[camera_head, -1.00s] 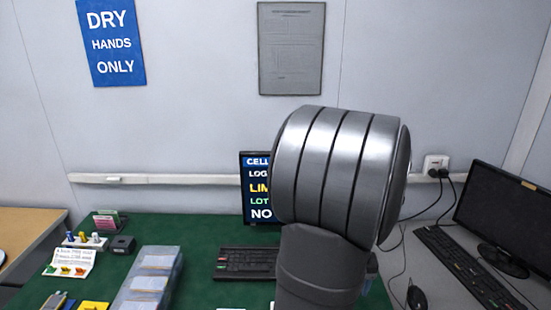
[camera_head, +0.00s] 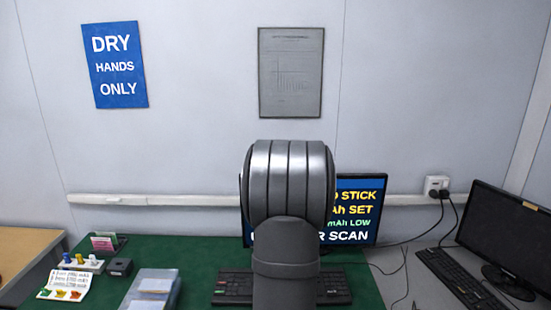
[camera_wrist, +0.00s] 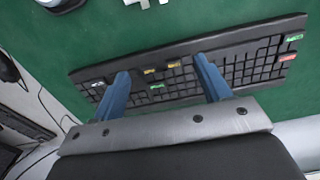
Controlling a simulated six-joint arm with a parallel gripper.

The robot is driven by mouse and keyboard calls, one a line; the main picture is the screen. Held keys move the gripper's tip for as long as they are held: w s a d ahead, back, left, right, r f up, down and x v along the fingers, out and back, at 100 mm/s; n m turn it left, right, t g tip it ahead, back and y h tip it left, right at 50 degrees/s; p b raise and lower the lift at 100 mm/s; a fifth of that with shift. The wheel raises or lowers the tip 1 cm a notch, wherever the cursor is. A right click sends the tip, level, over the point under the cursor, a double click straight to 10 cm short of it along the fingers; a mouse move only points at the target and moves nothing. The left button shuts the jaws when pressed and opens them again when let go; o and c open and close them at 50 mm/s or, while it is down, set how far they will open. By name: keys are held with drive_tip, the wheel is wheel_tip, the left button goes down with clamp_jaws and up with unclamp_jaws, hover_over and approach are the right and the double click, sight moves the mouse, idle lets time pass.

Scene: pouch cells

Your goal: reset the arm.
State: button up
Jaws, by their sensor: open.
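My gripper (camera_wrist: 166,84) shows in the wrist view as two blue fingers spread wide apart, with nothing between them. It hangs over the black keyboard (camera_wrist: 245,58) on the green mat (camera_wrist: 150,35); the height above the keys is hard to tell. In the head view my grey arm stands in the middle and hides part of the screen and the keyboard (camera_head: 235,284). The gripper itself cannot be seen there.
A lit screen (camera_head: 358,210) stands behind my arm. Clear trays (camera_head: 152,290), a small dark box (camera_head: 120,267) and a card with coloured pieces (camera_head: 67,282) lie at the left. A dark monitor (camera_head: 505,235) and second keyboard (camera_head: 465,282) are at the right.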

drive_tip(key=shift+w+a+f, duration=0.1)
drive_tip(key=shift+w+a, duration=0.15)
drive_tip(key=shift+a, duration=0.35)
drive_tip(key=shift+w+a+f, duration=0.1)
drive_tip(key=shift+w+a, duration=0.2)
drive_tip(key=shift+a, duration=0.25)
drive_tip(key=shift+w+a+f, duration=0.1)
drive_tip(key=shift+w+a, duration=0.15)
drive_tip(key=shift+a, duration=0.35)
drive_tip(key=shift+o, duration=0.4)
